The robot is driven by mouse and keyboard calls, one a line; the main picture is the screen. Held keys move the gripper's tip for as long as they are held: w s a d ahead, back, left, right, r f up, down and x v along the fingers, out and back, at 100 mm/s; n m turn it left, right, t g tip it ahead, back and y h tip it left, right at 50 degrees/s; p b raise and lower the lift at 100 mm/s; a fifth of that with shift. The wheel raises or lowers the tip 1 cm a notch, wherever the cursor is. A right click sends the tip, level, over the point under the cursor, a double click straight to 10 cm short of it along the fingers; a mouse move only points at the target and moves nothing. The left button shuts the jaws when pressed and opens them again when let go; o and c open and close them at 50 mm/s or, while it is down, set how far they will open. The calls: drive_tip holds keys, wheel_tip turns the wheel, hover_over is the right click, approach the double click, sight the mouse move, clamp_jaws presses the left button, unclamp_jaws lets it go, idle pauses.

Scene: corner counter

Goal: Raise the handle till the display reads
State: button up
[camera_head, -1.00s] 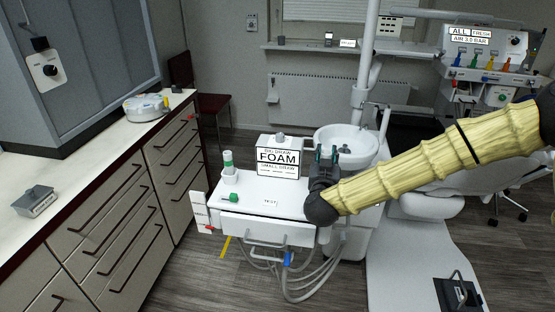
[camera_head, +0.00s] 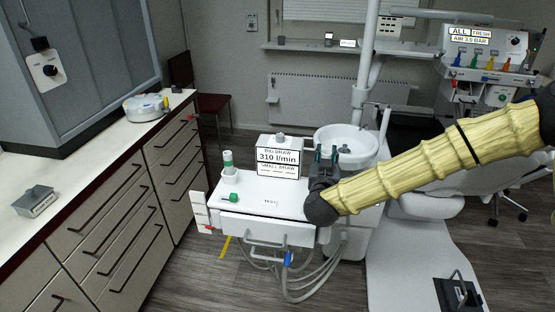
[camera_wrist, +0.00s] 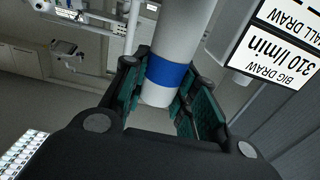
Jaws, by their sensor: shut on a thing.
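The handle (camera_wrist: 182,35) is a pale grey cylinder with a blue band (camera_wrist: 170,74), seen in the wrist view. My gripper (camera_wrist: 160,95) is shut around it near its lower end, with a teal-padded finger on each side. In the head view my gripper (camera_head: 326,156) is above the right end of the white cart, and the handle cannot be made out there. The display (camera_head: 278,158) stands at the back of the cart and reads "BIG DRAW 310 l/min", with "SMALL DRAW" below. It also shows in the wrist view (camera_wrist: 280,50).
The white cart (camera_head: 255,205) carries a green-capped bottle (camera_head: 228,164) and a green item (camera_head: 230,197). Hoses (camera_head: 300,280) hang below it. A round basin (camera_head: 345,143) is behind my gripper. A counter (camera_head: 100,160) runs along the left.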

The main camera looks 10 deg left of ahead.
drive_tip(key=shift+f, duration=0.15)
idle(0.5)
drive_tip(key=shift+f+b, duration=1.05)
drive_tip(key=shift+f, duration=0.7)
drive_tip(key=o, duration=1.1)
drive_tip(key=shift+o, duration=0.2)
